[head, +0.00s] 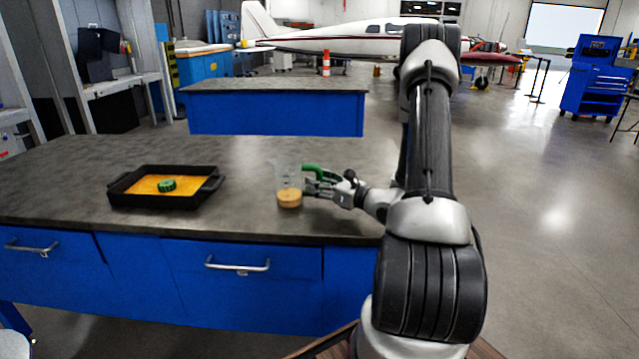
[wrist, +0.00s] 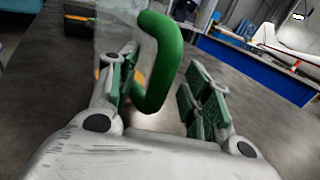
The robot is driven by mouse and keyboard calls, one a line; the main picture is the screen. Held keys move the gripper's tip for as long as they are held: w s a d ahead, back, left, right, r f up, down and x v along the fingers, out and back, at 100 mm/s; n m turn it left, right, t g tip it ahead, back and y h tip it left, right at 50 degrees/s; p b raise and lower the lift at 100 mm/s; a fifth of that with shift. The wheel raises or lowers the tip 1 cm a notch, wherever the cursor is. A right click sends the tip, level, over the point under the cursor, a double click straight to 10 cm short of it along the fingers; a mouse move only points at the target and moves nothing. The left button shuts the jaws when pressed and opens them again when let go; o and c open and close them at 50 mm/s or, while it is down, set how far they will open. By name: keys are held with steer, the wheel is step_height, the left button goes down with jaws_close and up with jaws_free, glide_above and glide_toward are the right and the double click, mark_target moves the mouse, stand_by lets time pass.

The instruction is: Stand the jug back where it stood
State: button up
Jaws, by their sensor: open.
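The jug (head: 288,178) is a clear vessel with a green handle and a tan layer at its bottom. It stands upright on the grey worktop (head: 245,160), near the front edge. My gripper (head: 316,185) is at the jug's right side, by the handle. In the wrist view, the green handle (wrist: 166,60) lies between the open fingers of my gripper (wrist: 165,92), nearer the left finger. Whether a finger touches the handle I cannot tell. The jug's clear wall (wrist: 116,35) shows behind the left finger.
A black tray (head: 117,196) with an orange inside and a green round piece (head: 166,185) sits to the left on the worktop. The worktop between tray and jug is clear. A second blue bench (head: 275,112) stands behind.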

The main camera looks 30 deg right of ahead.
steer(key=shift+v, duration=3.5)
steer(key=s+a+r+n+g+y, duration=0.4)
steer(key=a+r+n+g+y, duration=0.3)
steer(key=a, duration=0.5)
steer(key=s+a+r+n+g+h, duration=0.2)
steer(key=s+a+n+g, duration=0.2)
steer(key=s+n, duration=0.3)
steer(key=s+a+r+n+g+h, duration=0.1)
steer(key=s+a+n+g+h, duration=0.2)
steer(key=s+n, duration=0.35)
steer(key=s+d+r+n+t+h, duration=0.1)
steer(key=s+d+r+n+h, duration=0.6)
steer(key=n, duration=0.4)
steer(key=shift+d+r+t+h, duration=0.4)
steer(key=shift+d+r+h, duration=0.5)
steer(key=shift+d, duration=0.15)
